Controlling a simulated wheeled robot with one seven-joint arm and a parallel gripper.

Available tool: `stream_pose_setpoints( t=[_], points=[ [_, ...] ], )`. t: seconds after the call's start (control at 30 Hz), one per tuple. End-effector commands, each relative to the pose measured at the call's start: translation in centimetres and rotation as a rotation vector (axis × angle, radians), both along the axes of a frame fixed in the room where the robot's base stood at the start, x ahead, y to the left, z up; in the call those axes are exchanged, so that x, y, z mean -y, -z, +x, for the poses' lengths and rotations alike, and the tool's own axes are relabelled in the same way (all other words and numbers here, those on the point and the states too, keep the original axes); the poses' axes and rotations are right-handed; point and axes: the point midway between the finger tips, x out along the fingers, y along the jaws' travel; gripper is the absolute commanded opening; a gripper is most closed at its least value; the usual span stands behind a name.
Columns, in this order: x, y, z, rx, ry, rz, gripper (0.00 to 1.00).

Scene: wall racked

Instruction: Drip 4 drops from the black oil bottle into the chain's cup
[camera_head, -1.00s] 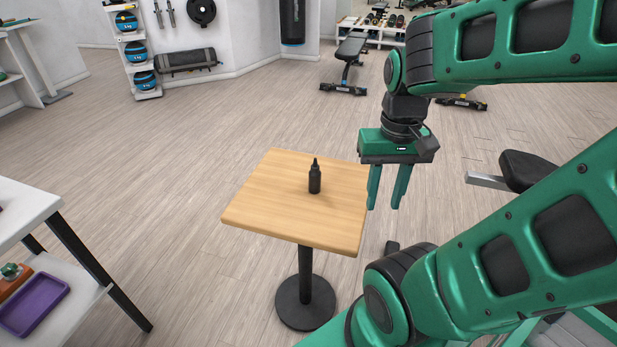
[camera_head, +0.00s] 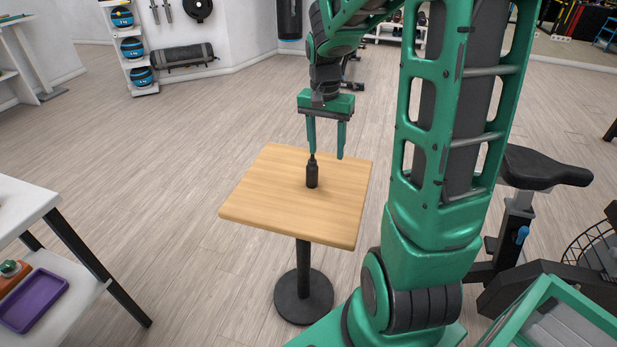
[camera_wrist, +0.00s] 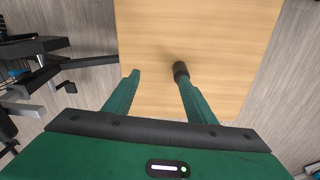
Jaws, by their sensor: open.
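The black oil bottle (camera_head: 312,177) stands upright on a small square wooden table (camera_head: 262,205). It also shows in the wrist view (camera_wrist: 180,69), just past the tip of the right-hand finger. My gripper (camera_head: 326,156) points down above the table, open and empty. In the head view its left finger overlaps the bottle's nozzle, and I cannot tell whether they touch. In the wrist view my gripper (camera_wrist: 158,72) has its fingers spread, with the bottle off to the right of the gap's middle. The chain and its cup are not seen.
A white table (camera_head: 28,205) stands at left, with a purple tray (camera_head: 33,300) on its lower shelf. An exercise bike (camera_head: 520,215) stands at right behind my arm. The wooden table top is otherwise bare. Open floor lies behind it.

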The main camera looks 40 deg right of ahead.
Motion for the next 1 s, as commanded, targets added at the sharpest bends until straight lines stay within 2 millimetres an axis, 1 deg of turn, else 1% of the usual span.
stream_pose_setpoints(
  t=[0.03, 0.1, 0.2, 0.3, 0.43, 0.6, 0.7, 0.93, 1.0],
  points=[
    [0.0, 0.8, 1.4, 0.002, 0.026, 0.013, 0.51],
    [-0.1, 1.6, 3.0, 0.010, 0.064, 0.026, 0.51],
    [-0.1, 2.5, 4.7, 0.015, 0.108, 0.043, 0.51],
    [-0.2, 3.1, 5.6, 0.019, 0.136, 0.056, 0.51],
    [-0.2, 4.2, 6.0, 0.018, 0.152, 0.062, 0.51],
    [-0.3, 6.7, 5.9, 0.015, 0.152, 0.062, 0.51],
    [-0.3, 7.9, 6.0, 0.018, 0.151, 0.062, 0.51],
    [-0.4, 9.4, 5.9, 0.018, 0.151, 0.059, 0.51],
    [-0.5, 10.1, 5.7, 0.016, 0.151, 0.061, 0.51]
  ],
)
